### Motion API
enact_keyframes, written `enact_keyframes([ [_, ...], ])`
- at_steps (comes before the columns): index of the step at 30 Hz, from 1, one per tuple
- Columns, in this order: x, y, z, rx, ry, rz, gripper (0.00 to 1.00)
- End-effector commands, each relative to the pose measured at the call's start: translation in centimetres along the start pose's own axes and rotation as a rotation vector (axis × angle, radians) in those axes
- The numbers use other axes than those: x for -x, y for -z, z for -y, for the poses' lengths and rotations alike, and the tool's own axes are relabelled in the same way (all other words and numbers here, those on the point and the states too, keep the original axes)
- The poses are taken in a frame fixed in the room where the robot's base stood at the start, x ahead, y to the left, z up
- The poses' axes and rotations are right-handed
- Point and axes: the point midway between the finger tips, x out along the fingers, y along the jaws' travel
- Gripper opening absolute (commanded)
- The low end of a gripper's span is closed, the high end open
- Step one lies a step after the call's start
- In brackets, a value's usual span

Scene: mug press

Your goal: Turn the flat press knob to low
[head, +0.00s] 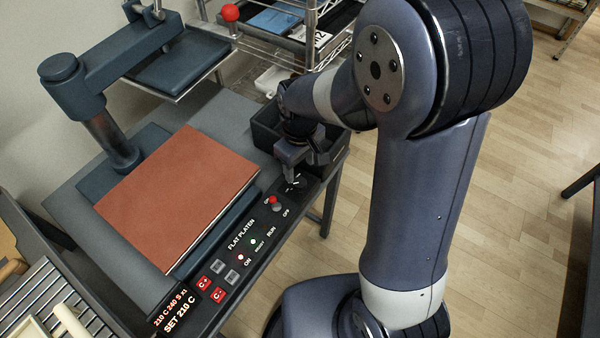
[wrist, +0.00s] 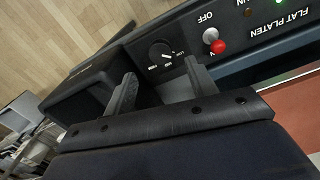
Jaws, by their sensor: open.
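The press knob (wrist: 160,49) is a small round black dial on the dark control panel, with small white labels beside it. The label on its right in the wrist view appears to read LOW; its pointer setting is too small to tell. My gripper (wrist: 162,76) is open, with its two fingers spread apart and the knob just beyond the gap between the tips. In the head view my gripper (head: 291,178) is low over the far right end of the panel and largely hides the knob.
A red-tipped toggle switch (wrist: 214,41) stands beside the knob. Red and grey buttons (head: 211,283) and a lit display (head: 176,312) lie along the panel. The press has a reddish-brown platen (head: 175,195).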

Motion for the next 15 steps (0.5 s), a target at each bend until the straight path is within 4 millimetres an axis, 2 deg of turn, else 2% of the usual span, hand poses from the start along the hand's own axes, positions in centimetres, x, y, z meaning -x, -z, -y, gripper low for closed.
enact_keyframes([
  [1,1.2,0.1,0.0,0.0,-0.002,-0.004,0.54],
  [6,3.5,0.1,0.0,0.0,-0.001,-0.002,0.54],
  [15,4.4,0.0,0.0,0.0,0.0,0.0,0.54],
])
